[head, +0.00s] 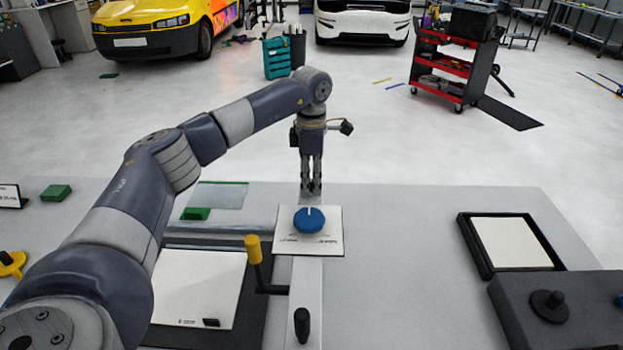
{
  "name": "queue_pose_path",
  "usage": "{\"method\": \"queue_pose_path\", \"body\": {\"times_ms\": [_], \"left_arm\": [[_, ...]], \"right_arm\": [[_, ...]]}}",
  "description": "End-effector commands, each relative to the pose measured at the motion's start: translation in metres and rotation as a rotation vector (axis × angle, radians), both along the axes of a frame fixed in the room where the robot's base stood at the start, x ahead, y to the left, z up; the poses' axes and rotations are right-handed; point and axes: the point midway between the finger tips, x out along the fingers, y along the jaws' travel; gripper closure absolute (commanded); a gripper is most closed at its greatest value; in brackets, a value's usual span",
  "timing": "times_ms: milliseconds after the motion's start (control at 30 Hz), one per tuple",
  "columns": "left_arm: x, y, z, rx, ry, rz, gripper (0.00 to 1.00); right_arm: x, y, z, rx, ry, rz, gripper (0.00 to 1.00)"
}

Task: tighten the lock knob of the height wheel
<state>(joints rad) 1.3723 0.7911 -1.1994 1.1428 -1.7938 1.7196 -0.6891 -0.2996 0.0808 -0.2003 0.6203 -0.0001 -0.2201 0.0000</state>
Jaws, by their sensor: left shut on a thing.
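A blue wheel (308,220) with a white mark at its back edge sits on a white printed plate (333,246), which I take for the height wheel and its scale. My left gripper (311,189) points straight down just behind the blue wheel, at the back edge of the plate. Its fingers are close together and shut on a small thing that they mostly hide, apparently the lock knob. I cannot see how the knob is turned. My right gripper is not in view.
A crank with a yellow handle (253,250) stands left of the plate, and a black knob (301,324) in front. A white sheet (200,285) lies left; a black-framed tray (486,272) and a dark box (590,315) are right. The grey table (410,225) between is clear.

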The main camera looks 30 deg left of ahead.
Motion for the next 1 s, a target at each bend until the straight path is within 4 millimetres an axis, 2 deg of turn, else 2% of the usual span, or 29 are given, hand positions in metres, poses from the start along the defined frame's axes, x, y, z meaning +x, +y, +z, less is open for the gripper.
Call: {"method": "queue_pose_path", "body": {"times_ms": [600,633,700,1000], "left_arm": [[0.0011,0.0014,0.0024,0.002,-0.006,-0.037,0.93],[0.0011,0.0014,0.0024,0.002,-0.006,-0.037,0.62],[0.0011,0.0013,0.0023,0.001,-0.005,-0.037,0.48],[0.0005,0.0005,0.0011,0.000,-0.002,-0.037,0.48]], "right_arm": [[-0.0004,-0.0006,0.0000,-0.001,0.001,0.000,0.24],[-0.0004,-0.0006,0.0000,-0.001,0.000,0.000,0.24],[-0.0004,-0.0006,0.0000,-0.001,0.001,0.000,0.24],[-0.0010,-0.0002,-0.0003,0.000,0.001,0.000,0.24]]}}
